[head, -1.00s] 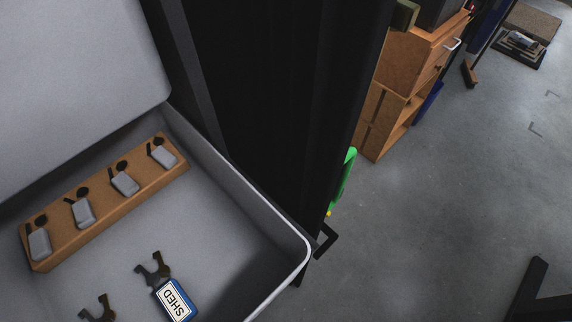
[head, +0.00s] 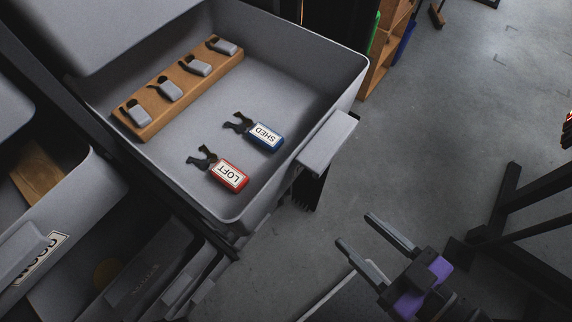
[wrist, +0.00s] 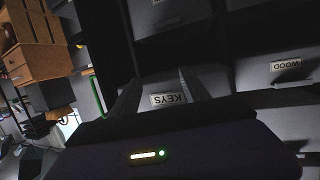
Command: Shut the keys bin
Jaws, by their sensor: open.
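The keys bin (head: 352,80) is a grey open-topped bin in the upper middle of the head view, pulled out from its rack. Inside lie a blue SHED key (head: 266,137), a red LOFT key (head: 229,175) and a wooden strip (head: 180,92) with several grey-headed keys. A grey ledge (head: 328,143) sticks out from its front. My gripper (head: 357,231) is open and empty, in front of the bin and apart from it. In the wrist view the bin's KEYS label (wrist: 168,99) shows upside down between my fingers.
Another grey bin (head: 105,190) stands open at the lower left. A bin with a WOOD label (wrist: 286,65) is at the right of the wrist view. Dark stand legs (head: 510,215) are at the right. Bare concrete floor (head: 440,120) lies beyond.

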